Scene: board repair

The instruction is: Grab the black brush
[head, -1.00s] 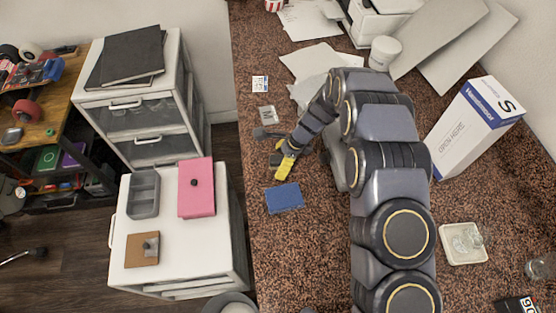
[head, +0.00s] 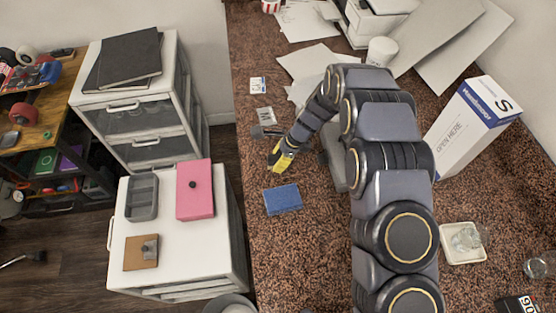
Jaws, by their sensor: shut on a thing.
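The black brush (head: 260,132) shows as a small dark shape near the left edge of the speckled brown counter. Part of it runs to the right, toward my wrist. My gripper (head: 279,163), with yellow fingers, is just below and right of the brush's visible end, low over the counter. It is shut on the brush; the fingers and wrist hide where they meet it.
A blue block (head: 283,199) lies just below my gripper. Small cards (head: 265,115) and papers (head: 305,62) lie above. A white box (head: 475,125) stands right, near a clear-topped dish (head: 463,254). The counter's lower left is bare.

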